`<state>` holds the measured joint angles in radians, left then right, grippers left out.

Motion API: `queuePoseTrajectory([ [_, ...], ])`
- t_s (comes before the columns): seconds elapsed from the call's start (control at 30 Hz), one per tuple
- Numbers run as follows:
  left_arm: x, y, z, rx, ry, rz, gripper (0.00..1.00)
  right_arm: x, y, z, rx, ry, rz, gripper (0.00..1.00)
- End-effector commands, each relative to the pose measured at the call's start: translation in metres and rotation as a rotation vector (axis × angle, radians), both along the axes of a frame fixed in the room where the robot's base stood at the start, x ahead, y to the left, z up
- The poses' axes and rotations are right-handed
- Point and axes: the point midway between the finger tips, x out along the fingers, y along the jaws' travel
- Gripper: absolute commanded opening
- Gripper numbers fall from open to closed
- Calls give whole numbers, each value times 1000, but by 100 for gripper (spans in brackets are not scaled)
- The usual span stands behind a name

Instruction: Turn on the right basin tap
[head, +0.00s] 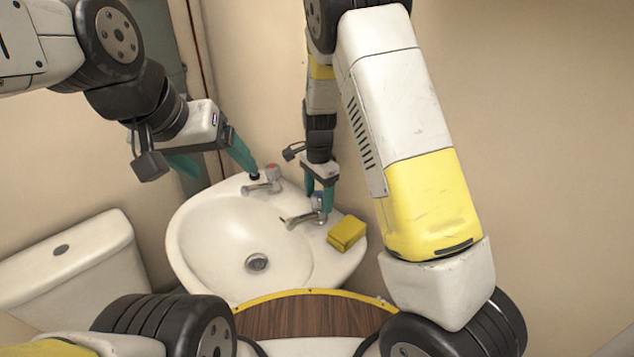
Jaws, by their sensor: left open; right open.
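The white basin (210,228) stands in the corner with two chrome taps on its back rim. The left tap (262,184) has a red-marked top. The right tap (303,219) has a blue-marked top, partly hidden by my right gripper. My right gripper (319,204) is open and points down at the right tap's head, its teal fingers around or just beside it; I cannot tell whether they touch. My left gripper (222,172) is open and empty, above and left of the left tap, with one finger near that tap.
A yellow sponge or soap block (346,233) lies on the basin's right rim, close to the right tap. A white toilet cistern (75,262) stands at the left. Walls close in behind the basin. The bowl, with its drain (257,263), is empty.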

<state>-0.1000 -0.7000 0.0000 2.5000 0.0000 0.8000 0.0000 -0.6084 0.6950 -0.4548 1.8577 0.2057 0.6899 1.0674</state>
Motion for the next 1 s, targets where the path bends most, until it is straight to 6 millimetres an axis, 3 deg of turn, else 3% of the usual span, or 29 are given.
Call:
queuePoseTrajectory([
  [0.13, 0, 0, 0, 0, 0, 0, 80, 0, 0, 0, 0, 0, 0, 65],
  [0.17, 0, 0, 0, 0, 0, 0, 80, 0, 0, 0, 0, 0, 0, 61],
  [0.47, 0, 0, 0, 0, 0, 0, 80, 0, 0, 0, 0, 0, 0, 3],
  [0.77, 0, 0, 0, 0, 0, 0, 80, 0, 0, 0, 0, 0, 39, 3],
  [1.0, 0, 0, 0, 0, 0, 0, 80, 0, -1, 1, 0, 0, 176, 3],
])
